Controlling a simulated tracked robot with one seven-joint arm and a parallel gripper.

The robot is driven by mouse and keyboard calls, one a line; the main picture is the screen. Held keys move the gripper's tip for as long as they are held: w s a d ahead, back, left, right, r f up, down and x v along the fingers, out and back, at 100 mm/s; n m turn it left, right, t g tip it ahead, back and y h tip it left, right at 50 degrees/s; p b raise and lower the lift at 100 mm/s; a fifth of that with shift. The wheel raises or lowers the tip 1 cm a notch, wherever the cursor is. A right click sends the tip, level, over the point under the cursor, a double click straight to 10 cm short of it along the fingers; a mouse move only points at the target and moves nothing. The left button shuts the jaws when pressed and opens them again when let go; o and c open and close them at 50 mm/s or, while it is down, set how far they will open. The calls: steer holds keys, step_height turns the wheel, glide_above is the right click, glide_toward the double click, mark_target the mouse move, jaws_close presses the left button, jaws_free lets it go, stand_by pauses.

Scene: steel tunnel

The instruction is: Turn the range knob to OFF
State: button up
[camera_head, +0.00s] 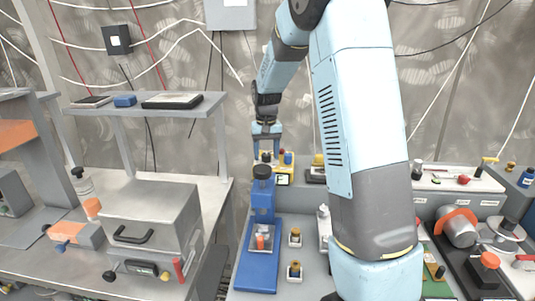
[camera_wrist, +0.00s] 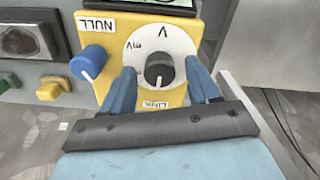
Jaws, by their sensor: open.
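The range knob (camera_wrist: 158,74) is black and sits on a white round dial plate on the yellow meter (camera_wrist: 185,18) in the wrist view. A small pale mark shows on its lower side. The dial letters V and mV appear inverted; I see no OFF mark, and part of the dial is hidden by my fingers. My gripper (camera_wrist: 160,71) is open, with one blue finger on each side of the knob. I cannot tell whether the fingers touch it. In the head view, my gripper (camera_head: 267,129) is above the partly hidden yellow meter (camera_head: 284,169).
A blue knob (camera_wrist: 87,63) sits left of my gripper on the meter. A yellow block (camera_wrist: 50,88) and a dark-windowed box (camera_wrist: 19,40) are farther left. In the head view, a blue stand (camera_head: 261,210) is in front of the meter.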

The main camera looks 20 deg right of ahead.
mark_target(266, 154)
step_height(266, 154, up, 14)
steer(key=shift+f, duration=0.25)
stand_by(0.5)
